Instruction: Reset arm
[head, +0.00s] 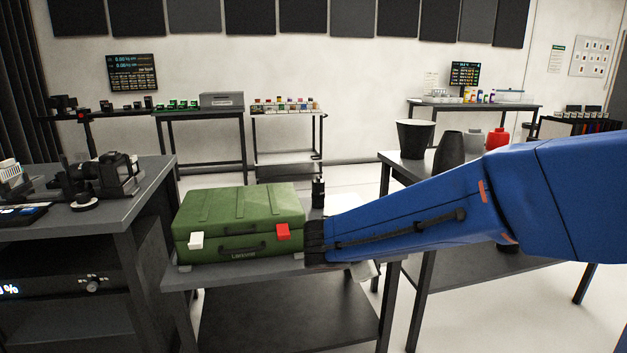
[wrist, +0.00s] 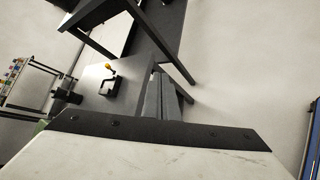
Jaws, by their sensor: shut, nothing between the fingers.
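My blue-sleeved arm reaches in from the right of the head view, sloping down to the left. Its dark cuffed end is beside the right side of a green case. My gripper is mostly hidden behind the arm there. In the wrist view my gripper (wrist: 160,98) shows as two grey fingers close together, shut and empty.
The green case (head: 240,222), with a red latch and a white latch, lies closed on a grey table. A workbench (head: 135,205) with camera gear stands left. Dark vases (head: 415,138) and a red bottle (head: 497,136) stand on a right-hand table. Open floor lies between tables.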

